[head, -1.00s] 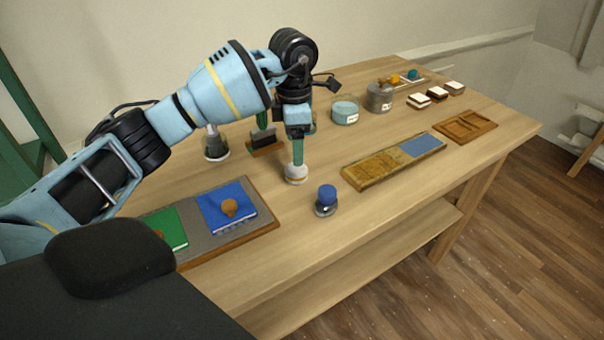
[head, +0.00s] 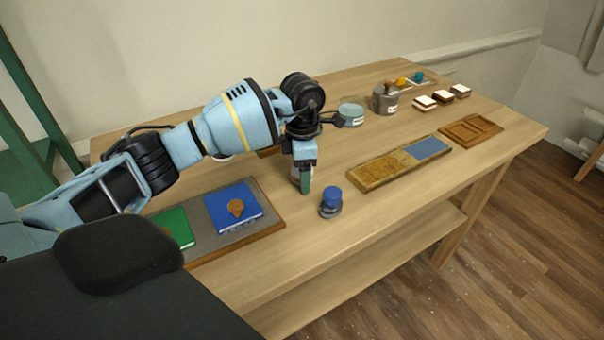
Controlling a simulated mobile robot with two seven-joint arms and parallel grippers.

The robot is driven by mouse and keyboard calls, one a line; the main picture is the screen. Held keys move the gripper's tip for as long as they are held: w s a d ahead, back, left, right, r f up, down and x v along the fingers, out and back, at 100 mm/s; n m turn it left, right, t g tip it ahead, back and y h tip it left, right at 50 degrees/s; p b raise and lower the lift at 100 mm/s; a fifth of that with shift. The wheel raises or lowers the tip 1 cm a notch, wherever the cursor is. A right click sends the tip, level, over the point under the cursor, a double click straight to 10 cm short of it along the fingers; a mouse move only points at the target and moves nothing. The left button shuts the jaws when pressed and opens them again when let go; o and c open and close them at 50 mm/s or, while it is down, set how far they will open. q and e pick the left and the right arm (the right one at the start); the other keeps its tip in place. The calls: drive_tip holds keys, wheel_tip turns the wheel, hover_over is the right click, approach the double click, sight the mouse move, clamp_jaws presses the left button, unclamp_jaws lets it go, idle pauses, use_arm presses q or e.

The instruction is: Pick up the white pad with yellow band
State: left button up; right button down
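My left arm comes in from the left, and its gripper (head: 305,190) points down with teal fingers low over the middle of the table. The fingers overlap edge-on, so I cannot tell whether they are open or shut. My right gripper is out of view.
A blue-capped jar (head: 331,208) stands close to the gripper's right. A tray (head: 276,227) with blue and green books lies in front left. A wooden tray (head: 378,178) with a blue section lies right. White-topped blocks (head: 425,102), a grey bottle and a glass jar stand farther back.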

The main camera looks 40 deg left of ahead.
use_arm(q)
drive_tip(key=c, duration=1)
drive_tip(key=shift+r, duration=0.1)
wheel_tip(320, 180, up, 10)
drive_tip(key=shift+f, duration=0.1)
drive_tip(key=o, duration=0.3)
drive_tip(key=shift+c, duration=1.3)
